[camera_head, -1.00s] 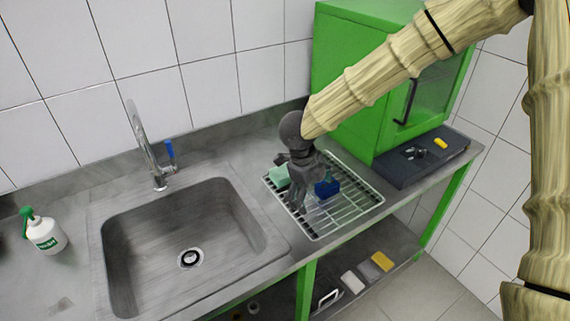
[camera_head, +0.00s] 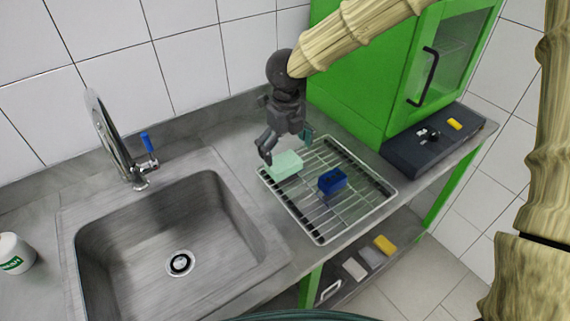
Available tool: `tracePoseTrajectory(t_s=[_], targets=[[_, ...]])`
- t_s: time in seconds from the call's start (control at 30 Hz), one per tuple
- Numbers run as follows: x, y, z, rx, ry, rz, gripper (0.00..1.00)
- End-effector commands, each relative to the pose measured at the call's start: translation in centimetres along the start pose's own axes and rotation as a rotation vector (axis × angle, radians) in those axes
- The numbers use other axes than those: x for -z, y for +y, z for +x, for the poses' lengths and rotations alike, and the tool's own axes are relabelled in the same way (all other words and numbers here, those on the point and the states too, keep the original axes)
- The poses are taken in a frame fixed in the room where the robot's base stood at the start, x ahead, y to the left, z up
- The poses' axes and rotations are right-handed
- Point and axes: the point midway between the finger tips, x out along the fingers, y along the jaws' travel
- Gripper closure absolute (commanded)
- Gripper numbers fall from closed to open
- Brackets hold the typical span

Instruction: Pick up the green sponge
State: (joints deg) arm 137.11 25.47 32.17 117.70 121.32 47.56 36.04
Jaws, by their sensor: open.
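The green sponge (camera_head: 286,164) is a pale green block lying on the left back part of the wire drying rack (camera_head: 318,238), right of the sink. My gripper (camera_head: 285,148) is open and points down just behind and above the sponge. One dark finger shows near the sponge's left end and the other near its right back side. I cannot tell whether a finger touches the sponge. Nothing shows held.
A blue sponge (camera_head: 332,180) sits on the rack, right of the green one. The sink (camera_head: 165,235) with its tap (camera_head: 120,150) lies to the left. A green cabinet (camera_head: 375,75) and a dark tray (camera_head: 440,142) stand at the right. Items lie on the lower shelf (camera_head: 410,245).

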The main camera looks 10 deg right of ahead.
Motion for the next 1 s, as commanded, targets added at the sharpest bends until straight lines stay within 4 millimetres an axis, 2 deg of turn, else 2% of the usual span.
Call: tracePoseTrajectory(t_s=[0.13, 0.4, 0.6, 0.77, 1.0], targets=[[-1.1, -0.2, 1.6, -0.003, 0.013, -0.002, 0.0], [-0.4, -0.1, 4.9, -0.003, 0.012, -0.002, 0.0], [-0.7, -0.2, 6.1, -0.004, 0.012, -0.003, 0.0], [-0.9, -0.2, 6.3, -0.005, 0.013, -0.003, 0.0], [-0.9, -0.3, 6.2, -0.005, 0.013, -0.003, 0.24]])
